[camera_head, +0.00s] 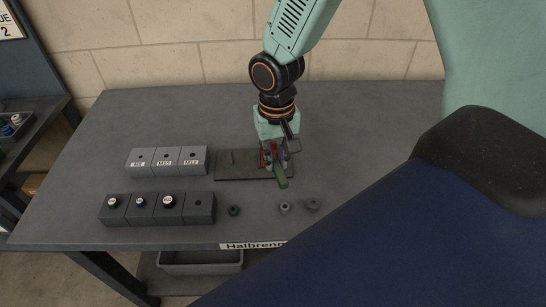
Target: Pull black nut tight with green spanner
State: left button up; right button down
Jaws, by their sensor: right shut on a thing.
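My right gripper (273,158) comes down from the top over the right end of a dark flat plate (235,172) on the grey table. The spanner's other end is hidden by the gripper. A short upright pin (231,157) stands on the plate left of the gripper. I cannot make out the black nut; the gripper covers that end of the plate. My left gripper is not in view.
Labelled grey blocks (166,161) stand left of the plate. A front row of dark blocks (157,209) holds several round black-sided pieces. The table's back left is clear.

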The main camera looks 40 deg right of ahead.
aim_at(276, 160)
jog(key=shift+s+d, duration=0.1)
jog(key=shift+d+m, duration=0.15)
jog(key=shift+m, duration=0.15)
jog(key=shift+w+d+f+b, duration=0.15)
jog(key=shift+w+f+b, duration=0.15)
jog(key=shift+f, duration=0.2)
jog(key=shift+f+b, duration=0.2)
jog(key=shift+b, duration=0.1)
jog(key=shift+s+f+b, duration=0.25)
jog(key=shift+f+b, duration=0.55)
jog(key=shift+b, duration=0.25)
jog(key=shift+f+b, duration=0.4)
jog(key=shift+w+p, duration=0.3)
jog(key=shift+s+a+r, duration=0.15)
jog(key=shift+a+r, duration=0.05)
jog(key=shift+w+f+p, duration=0.1)
jog(key=shift+w+p, duration=0.1)
jog(key=shift+p, duration=0.1)
